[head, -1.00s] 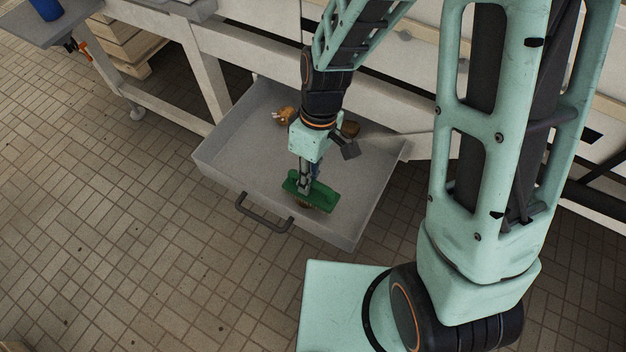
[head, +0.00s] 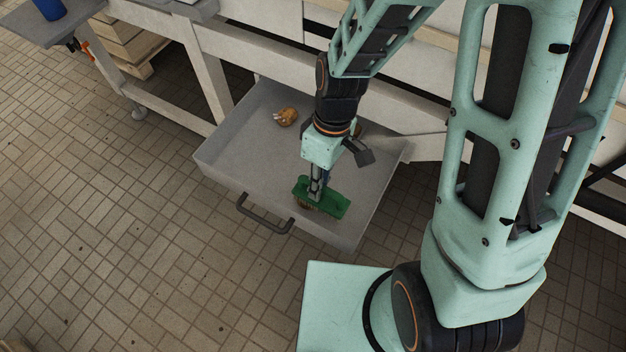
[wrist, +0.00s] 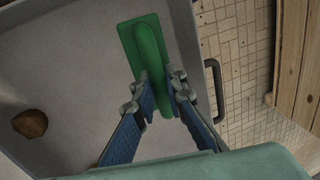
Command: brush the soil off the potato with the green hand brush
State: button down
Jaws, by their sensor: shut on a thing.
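My gripper (head: 316,190) is shut on the handle of the green hand brush (head: 335,201), inside the grey drawer near its front. The brush also shows between the fingers in the wrist view (wrist: 131,42). A brown patch shows under the brush's left end in the head view; I cannot tell whether it is bristles or something else. An orange-brown potato-like lump (head: 286,117) with pale marks lies at the drawer's back left. A darker brown lump (head: 357,130) is mostly hidden behind my wrist. A brown lump (wrist: 30,123) lies at the left in the wrist view, apart from the brush.
The grey drawer (head: 235,155) is pulled out under a pale bench frame, with low walls around my gripper. Its dark handle (head: 265,215) sticks out in front. The tiled floor to the left is clear. A blue container (head: 48,8) stands at the far upper left.

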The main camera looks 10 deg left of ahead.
aim_at(305, 177)
jog(key=shift+s+d, duration=0.1)
jog(key=shift+d, duration=0.2)
jog(key=shift+w+a, duration=0.25)
jog(key=shift+a, duration=0.35)
jog(key=shift+w+a, duration=0.3)
jog(key=shift+a, duration=0.35)
jog(key=shift+w+a, duration=0.25)
jog(key=shift+a, duration=0.35)
jog(key=shift+s+d+r, duration=0.1)
jog(key=shift+s+d, duration=0.15)
jog(key=shift+d, duration=0.45)
jog(key=shift+s+d, duration=0.3)
jog(key=shift+d, duration=0.3)
jog(key=shift+s+d, duration=0.25)
jog(key=shift+d, duration=0.3)
jog(key=shift+w+a, duration=0.25)
jog(key=shift+a, duration=0.35)
jog(key=shift+w+a, duration=0.3)
jog(key=shift+a, duration=0.35)
jog(key=shift+w+a, duration=0.25)
jog(key=shift+a, duration=0.35)
jog(key=shift+s+d, duration=0.2)
jog(key=shift+d, duration=0.3)
jog(key=shift+s+d, duration=0.2)
jog(key=shift+d, duration=0.25)
